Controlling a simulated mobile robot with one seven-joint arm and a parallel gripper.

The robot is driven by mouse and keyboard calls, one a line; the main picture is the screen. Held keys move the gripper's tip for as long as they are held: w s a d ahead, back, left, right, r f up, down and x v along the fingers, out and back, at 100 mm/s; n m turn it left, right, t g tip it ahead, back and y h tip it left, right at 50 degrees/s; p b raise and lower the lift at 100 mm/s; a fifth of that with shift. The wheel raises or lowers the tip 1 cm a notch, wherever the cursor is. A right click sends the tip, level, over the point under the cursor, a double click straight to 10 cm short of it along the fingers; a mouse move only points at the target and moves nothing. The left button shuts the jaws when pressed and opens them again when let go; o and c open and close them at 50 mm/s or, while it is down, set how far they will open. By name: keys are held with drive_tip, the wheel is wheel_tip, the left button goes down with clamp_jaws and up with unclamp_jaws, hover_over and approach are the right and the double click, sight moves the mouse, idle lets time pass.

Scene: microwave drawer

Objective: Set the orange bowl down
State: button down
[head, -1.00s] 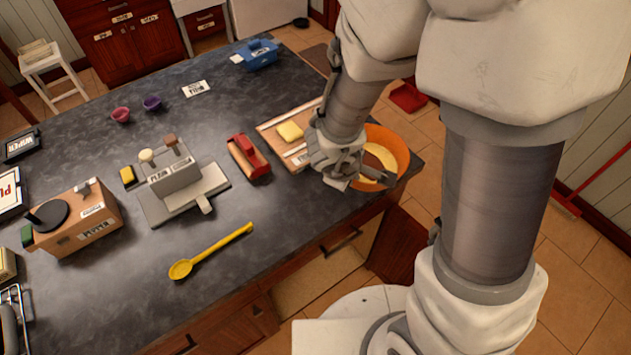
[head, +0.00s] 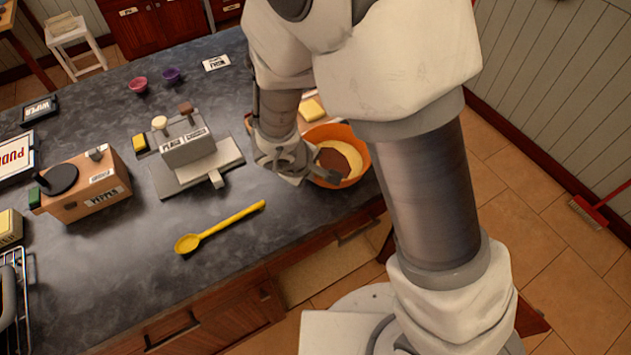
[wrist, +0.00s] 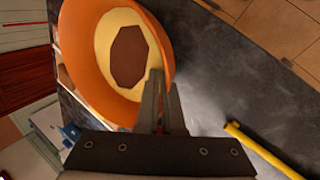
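The orange bowl (head: 362,150), with cream and brown contents inside, is at the right end of the dark counter in the head view. In the wrist view the bowl (wrist: 84,75) is at upper left. My gripper (head: 322,172) is at the bowl's near left side. In the wrist view my gripper (wrist: 163,90) has its two fingers closed on the bowl's rim, one inside and one outside. The bowl looks roughly level. I cannot tell whether its base touches the counter.
A yellow spoon (head: 220,228) lies on the counter (head: 130,270), left of the bowl, with bare counter around it. A grey device (head: 190,150) stands behind the spoon. A yellow block (head: 312,109) lies behind the bowl. My arm hides part of the counter there.

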drive_tip(key=shift+f+b, duration=0.35)
drive_tip(key=shift+f, duration=0.7)
drive_tip(key=shift+f, duration=0.2)
drive_tip(key=c, duration=1)
unclamp_jaws()
drive_tip(key=shift+c, duration=0.2)
drive_tip(key=shift+r, duration=0.3)
drive_tip(key=p+v, duration=0.5)
drive_tip(key=v, duration=0.6)
drive_tip(key=shift+s+a+r+p, duration=0.15)
drive_tip(key=shift+s+r+p, duration=0.05)
drive_tip(key=shift+r+p, duration=0.15)
